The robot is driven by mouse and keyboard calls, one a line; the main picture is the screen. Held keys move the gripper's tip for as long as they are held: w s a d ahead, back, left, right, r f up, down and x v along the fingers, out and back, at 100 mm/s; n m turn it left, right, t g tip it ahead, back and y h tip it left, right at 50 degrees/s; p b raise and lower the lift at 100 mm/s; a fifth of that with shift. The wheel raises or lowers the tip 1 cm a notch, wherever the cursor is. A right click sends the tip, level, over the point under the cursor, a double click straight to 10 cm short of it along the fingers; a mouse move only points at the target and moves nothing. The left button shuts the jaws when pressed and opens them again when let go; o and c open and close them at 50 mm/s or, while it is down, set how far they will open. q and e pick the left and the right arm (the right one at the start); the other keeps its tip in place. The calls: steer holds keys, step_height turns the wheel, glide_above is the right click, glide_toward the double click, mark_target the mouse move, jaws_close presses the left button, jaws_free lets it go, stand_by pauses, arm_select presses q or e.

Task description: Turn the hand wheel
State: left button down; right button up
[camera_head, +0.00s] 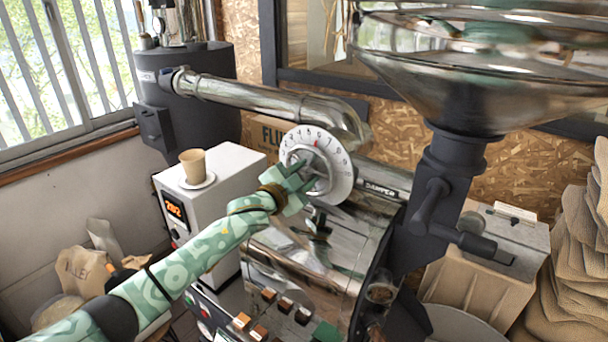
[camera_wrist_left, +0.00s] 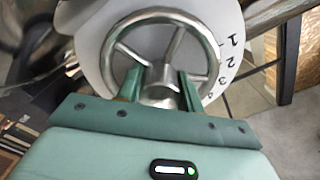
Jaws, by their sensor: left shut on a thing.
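The hand wheel (camera_wrist_left: 180,38) is a metal ring with spokes and a hub, set in front of a white round dial with black numbers. In the head view the dial (camera_head: 341,186) sits on the front of the roaster, beside a "DAMPER" label. My left gripper (camera_head: 303,173) reaches it from the lower left. In the left wrist view my left gripper's green fingers (camera_wrist_left: 160,88) are shut on the hand wheel, one on each side of the metal near its hub. In the head view the gripper hides part of the wheel. My right gripper is not in view.
A white box with a red display (camera_head: 231,168) carries a paper cup (camera_head: 193,165) on a saucer, close to my left arm. A large metal hopper (camera_head: 480,75) overhangs at the right. A metal pipe (camera_head: 255,96) runs above the dial. Sacks (camera_head: 570,250) stand at the right.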

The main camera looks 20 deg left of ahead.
arm_select(q)
steer(key=c, duration=0.9)
jaws_free()
steer(key=b+v, duration=0.2)
steer(key=v, duration=1.4)
steer(key=shift+s, duration=0.1)
